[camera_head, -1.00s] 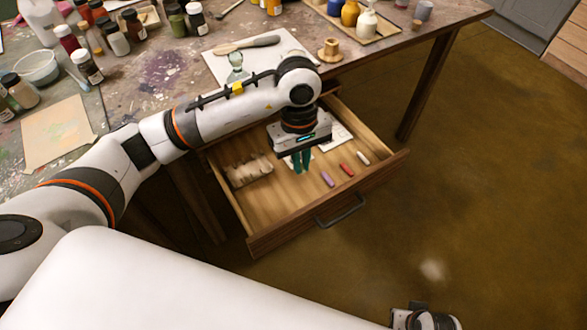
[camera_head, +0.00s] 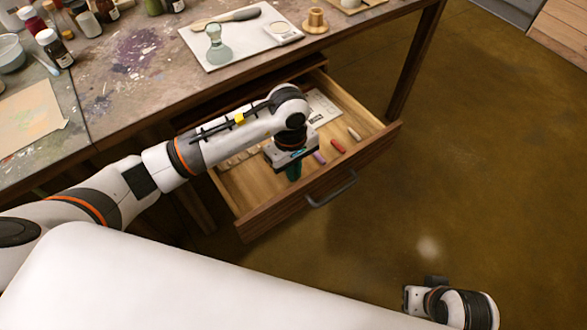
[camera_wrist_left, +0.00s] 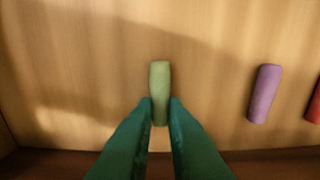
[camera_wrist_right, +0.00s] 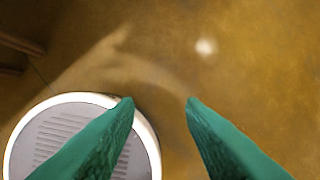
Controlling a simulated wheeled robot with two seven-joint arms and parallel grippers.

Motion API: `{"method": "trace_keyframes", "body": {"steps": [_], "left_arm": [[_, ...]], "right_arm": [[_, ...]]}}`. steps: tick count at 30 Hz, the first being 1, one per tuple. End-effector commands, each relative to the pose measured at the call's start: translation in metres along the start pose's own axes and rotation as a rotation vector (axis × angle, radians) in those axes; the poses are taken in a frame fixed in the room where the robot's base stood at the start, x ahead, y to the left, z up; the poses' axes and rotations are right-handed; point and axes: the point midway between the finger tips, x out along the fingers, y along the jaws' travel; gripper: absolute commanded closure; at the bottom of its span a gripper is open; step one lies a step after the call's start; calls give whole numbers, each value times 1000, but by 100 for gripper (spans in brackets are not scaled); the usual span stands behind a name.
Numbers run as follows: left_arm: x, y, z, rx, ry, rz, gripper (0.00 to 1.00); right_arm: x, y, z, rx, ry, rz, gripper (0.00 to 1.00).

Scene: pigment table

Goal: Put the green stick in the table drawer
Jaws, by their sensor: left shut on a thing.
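The green stick (camera_wrist_left: 160,80) shows in the left wrist view, its far end sticking out beyond the green fingertips of my left gripper (camera_wrist_left: 160,104). The gripper is shut on the stick, over the wooden floor of the drawer. In the head view the table drawer (camera_head: 262,219) is pulled open, and my left gripper (camera_head: 293,172) points down inside it. The stick is hidden there. My right gripper (camera_wrist_right: 160,102) is open and empty above the floor, away from the table.
A purple stick (camera_wrist_left: 264,94), a red stick (camera_head: 338,146) and a whitish stick (camera_head: 354,134) lie in the drawer to the right. A paper sheet (camera_head: 322,108) lies at its back. Jars and a white board (camera_head: 205,56) are on the table (camera_head: 110,108).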

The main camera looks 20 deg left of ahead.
Motion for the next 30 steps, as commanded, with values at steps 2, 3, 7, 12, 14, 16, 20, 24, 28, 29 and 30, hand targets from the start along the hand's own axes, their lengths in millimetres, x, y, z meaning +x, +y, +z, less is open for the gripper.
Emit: {"method": "trace_keyframes", "body": {"steps": [2,3,7,12,14,16,20,24,28,29,30], "left_arm": [[2,0,0,1,0,-1,97],[1,0,0,1,0,-1,97],[2,0,0,1,-1,-1,97],[6,0,1,1,-1,-1,97],[7,0,1,1,-1,-1,97],[9,0,1,1,-1,0,97],[12,1,0,2,1,3,97],[17,1,0,2,2,6,97],[19,2,0,1,3,8,96],[19,2,0,0,3,8,96],[19,2,0,0,3,8,86]], "right_arm": [[-2,0,0,0,0,0,64],[-2,0,0,0,1,0,64],[-1,0,0,0,0,-1,64],[-5,0,-1,1,-4,-1,64],[-7,0,-1,1,-6,-1,64],[-8,0,-2,1,-5,-1,64],[-10,0,-3,1,-3,-1,64],[-14,0,-3,2,-9,-1,64],[-20,0,-4,2,-12,-1,64],[-21,0,-3,2,-12,-1,64],[-21,0,-4,2,-12,-1,64]]}}
